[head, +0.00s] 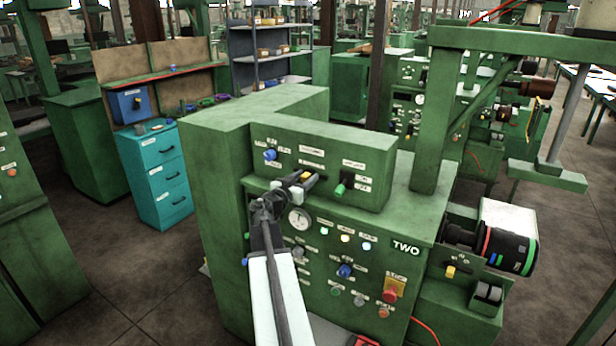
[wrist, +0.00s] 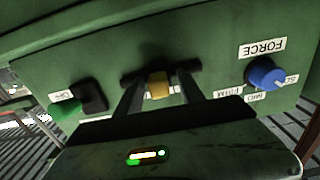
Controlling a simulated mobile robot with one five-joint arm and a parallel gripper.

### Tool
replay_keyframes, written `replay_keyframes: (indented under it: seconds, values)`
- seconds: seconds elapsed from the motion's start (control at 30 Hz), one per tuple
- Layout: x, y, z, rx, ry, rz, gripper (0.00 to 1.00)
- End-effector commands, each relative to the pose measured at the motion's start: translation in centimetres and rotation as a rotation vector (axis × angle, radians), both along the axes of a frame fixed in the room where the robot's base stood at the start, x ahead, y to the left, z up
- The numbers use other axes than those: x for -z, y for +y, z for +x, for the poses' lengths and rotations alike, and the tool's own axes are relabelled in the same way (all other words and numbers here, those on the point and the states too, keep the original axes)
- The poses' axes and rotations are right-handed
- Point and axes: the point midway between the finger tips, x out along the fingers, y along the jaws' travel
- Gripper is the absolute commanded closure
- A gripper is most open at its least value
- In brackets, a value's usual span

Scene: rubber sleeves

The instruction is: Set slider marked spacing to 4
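The slider's yellow knob (wrist: 159,87) sits on the green panel in the wrist view, which shows the panel upside down. My gripper (wrist: 158,90) has one dark finger on each side of the knob, with a gap showing on both sides. The fingers look open around it; contact is not visible. In the head view my gripper (head: 297,181) is at the upper panel, over the slider area, and a bit of yellow (head: 307,177) shows by it. The slider's scale and its spacing label cannot be read.
A blue FORCE knob (wrist: 265,74) is on one side of the slider. A green-and-black switch (head: 345,183) is on the other. Below are a gauge (head: 299,219), lit lamps (head: 345,239) and a red stop button (head: 391,294). A ledge juts out beneath the upper panel.

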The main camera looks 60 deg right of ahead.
Motion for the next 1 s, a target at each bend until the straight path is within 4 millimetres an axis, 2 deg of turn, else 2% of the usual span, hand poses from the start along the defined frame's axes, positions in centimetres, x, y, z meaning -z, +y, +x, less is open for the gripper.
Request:
replay_keyframes:
  seconds: [0.17,0.27,0.5,0.6,1.0]
  values:
    - [0.0,0.4,0.0,-0.001,0.0,0.0,0.55]
    - [0.0,1.6,0.0,-0.003,0.0,0.0,0.55]
    - [0.0,6.3,-0.1,-0.003,0.0,0.0,0.55]
    - [0.0,7.6,-0.1,-0.001,0.0,0.0,0.55]
    - [0.0,7.8,0.0,0.0,0.0,0.0,0.55]
